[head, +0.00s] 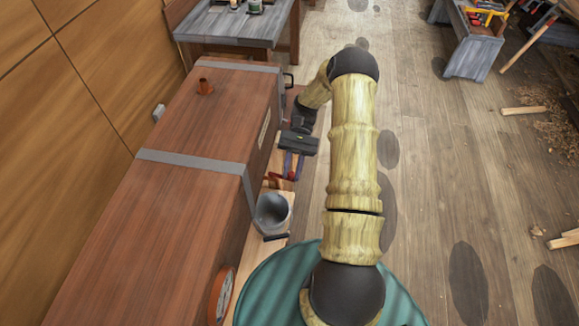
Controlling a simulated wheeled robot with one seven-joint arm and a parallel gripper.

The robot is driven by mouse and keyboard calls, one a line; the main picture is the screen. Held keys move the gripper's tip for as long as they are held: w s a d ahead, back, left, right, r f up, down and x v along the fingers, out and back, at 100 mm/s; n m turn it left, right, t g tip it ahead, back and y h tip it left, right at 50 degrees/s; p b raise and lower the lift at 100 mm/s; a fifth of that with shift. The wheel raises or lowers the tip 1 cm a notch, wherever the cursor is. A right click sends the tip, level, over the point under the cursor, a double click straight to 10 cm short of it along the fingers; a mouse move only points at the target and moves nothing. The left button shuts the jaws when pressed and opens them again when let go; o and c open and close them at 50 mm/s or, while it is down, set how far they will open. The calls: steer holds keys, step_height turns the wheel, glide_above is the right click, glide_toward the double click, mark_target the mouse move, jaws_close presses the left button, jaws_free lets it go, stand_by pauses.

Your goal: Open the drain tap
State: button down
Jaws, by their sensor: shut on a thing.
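My gripper (291,172) is at the right side of a long reddish-brown wooden box (175,190) with grey metal bands. Its fingers point down and toward the front, at a small reddish-brown fitting (274,178) low beside the box, which looks like the drain tap. The fingers are shut on part of this tap. The contact point is small, and I cannot tell how far the tap is turned. A grey bucket (272,212) stands just in front of the tap. My arm reaches over from the right.
A round orange-rimmed dial (220,297) is on the box's side near the front. A grey workbench (235,25) is behind. The wooden floor to the right is mostly open, with offcuts (524,110) and shavings.

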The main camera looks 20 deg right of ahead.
steer(key=shift+w+a, duration=0.1)
steer(key=c, duration=1.3)
jaws_free()
steer(key=shift+o, duration=0.2)
steer(key=shift+s, duration=0.2)
steer(key=shift+w, duration=0.15)
steer(key=b+v, duration=0.2)
steer(key=v, duration=0.5)
steer(key=shift+d+r+b, duration=0.15)
steer(key=shift+d+b, duration=0.1)
steer(key=shift+b, duration=0.05)
